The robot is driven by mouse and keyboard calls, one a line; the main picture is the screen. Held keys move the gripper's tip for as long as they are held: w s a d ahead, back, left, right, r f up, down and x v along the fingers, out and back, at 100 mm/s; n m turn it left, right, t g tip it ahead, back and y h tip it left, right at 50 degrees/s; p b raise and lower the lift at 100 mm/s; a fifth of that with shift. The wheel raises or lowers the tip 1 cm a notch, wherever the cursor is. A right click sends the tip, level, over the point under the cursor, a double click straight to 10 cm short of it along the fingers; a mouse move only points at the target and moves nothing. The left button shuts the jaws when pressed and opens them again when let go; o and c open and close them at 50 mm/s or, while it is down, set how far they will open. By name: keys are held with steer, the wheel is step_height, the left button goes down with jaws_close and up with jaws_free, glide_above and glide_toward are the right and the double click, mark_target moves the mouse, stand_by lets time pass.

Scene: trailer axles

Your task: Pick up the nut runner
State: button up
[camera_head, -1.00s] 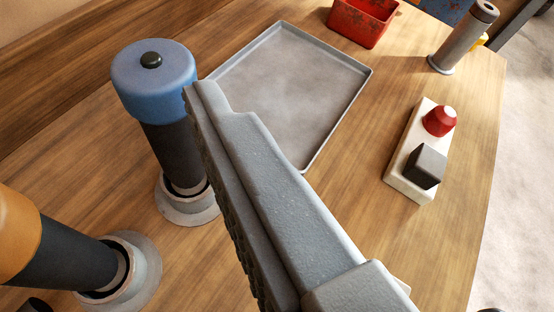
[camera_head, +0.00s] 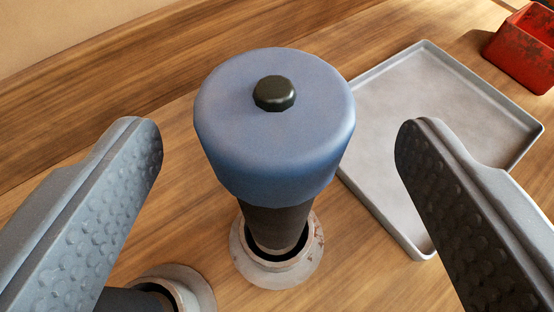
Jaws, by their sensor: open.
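A tool with a blue cap (camera_head: 275,150), a black button on top and a dark shaft stands upright in a round grey metal holder (camera_head: 310,268) on the wooden table. I take it to be the nut runner, though a second tool stands beside it. My gripper (camera_head: 279,145) is open, with one finger on each side of the blue cap. Gaps show between the cap and both fingers. The tool hides part of its holder.
A second grey holder (camera_head: 190,290) with a dark shaft is at the bottom left, partly behind my left finger. A shallow grey tray (camera_head: 375,90) lies on the right. A red bin (camera_head: 525,50) is at the far right. The table behind the blue cap is clear.

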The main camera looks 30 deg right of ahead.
mark_target(275, 95)
steer(key=shift+x, duration=2.85)
steer(key=shift+a+r, duration=0.1)
jaws_close()
